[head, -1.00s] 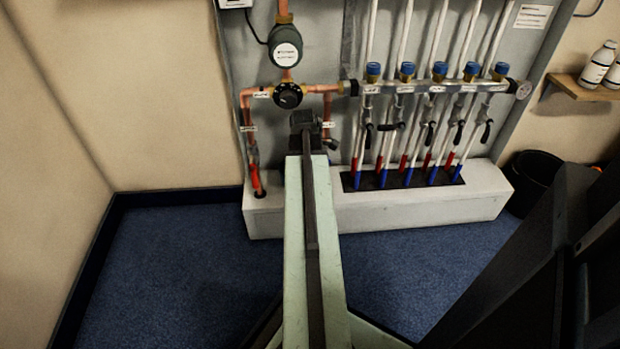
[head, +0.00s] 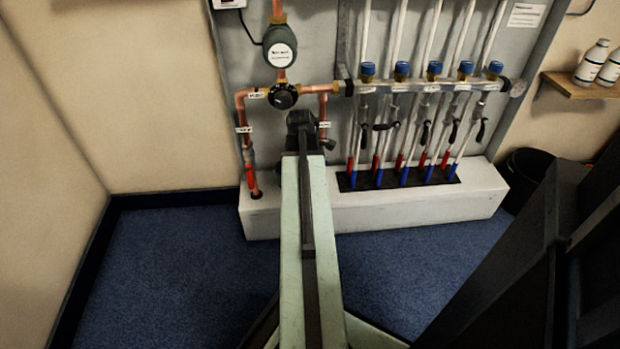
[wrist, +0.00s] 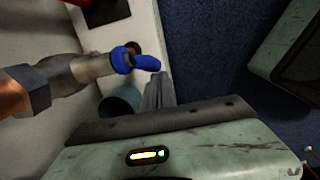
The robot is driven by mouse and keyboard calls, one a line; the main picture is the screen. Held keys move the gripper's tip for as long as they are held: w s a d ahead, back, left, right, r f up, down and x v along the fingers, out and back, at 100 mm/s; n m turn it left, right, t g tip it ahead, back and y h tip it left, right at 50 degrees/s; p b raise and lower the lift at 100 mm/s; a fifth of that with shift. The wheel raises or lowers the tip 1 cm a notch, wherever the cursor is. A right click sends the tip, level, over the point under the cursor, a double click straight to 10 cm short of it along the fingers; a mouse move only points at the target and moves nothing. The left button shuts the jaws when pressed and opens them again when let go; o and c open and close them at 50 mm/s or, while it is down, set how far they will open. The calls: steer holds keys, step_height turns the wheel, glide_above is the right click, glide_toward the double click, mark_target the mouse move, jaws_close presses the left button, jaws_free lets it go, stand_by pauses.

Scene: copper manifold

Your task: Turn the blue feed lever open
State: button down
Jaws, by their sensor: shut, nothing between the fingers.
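The blue feed lever (wrist: 136,61) shows in the wrist view on a grey metal valve body (wrist: 88,69) at the end of a copper pipe (wrist: 14,97). Its handle points right in the picture, roughly along the valve. My gripper (wrist: 158,92) is shut and empty, with its grey fingers just below the lever's free end. I cannot tell if they touch it. In the head view my gripper (head: 301,120) is at the copper pipework, and my arm hides the blue lever there.
The manifold bar (head: 415,86) with several blue caps and black levers is on the right. A white plinth (head: 420,211) runs below. A black bin (head: 528,170) stands at right. Blue floor (head: 170,270) is clear at left.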

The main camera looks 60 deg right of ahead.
stand_by(0.4)
steer(key=w+a+r+m+p, duration=0.1)
steer(key=w+a+r+p, duration=0.25)
steer(key=w+a, duration=0.4)
steer(key=w+a+r+m+p, duration=0.1)
steer(key=w+a+r+p, duration=0.3)
steer(key=a, duration=0.6)
steer(key=w+a+r+m+p, duration=0.1)
steer(key=w+a+r+p, duration=0.2)
steer(key=w+a, duration=0.55)
steer(key=w+a+r+m+p, duration=0.1)
steer(key=a+m, duration=0.1)
steer(key=a, duration=1)
steer(key=w+a+r+m+y+p, duration=0.1)
steer(key=a+m+p, duration=0.1)
steer(key=a, duration=1)
steer(key=shift+a+r+y, duration=0.3)
steer(key=shift+a+r, duration=0.05)
steer(key=shift+a, duration=0.05)
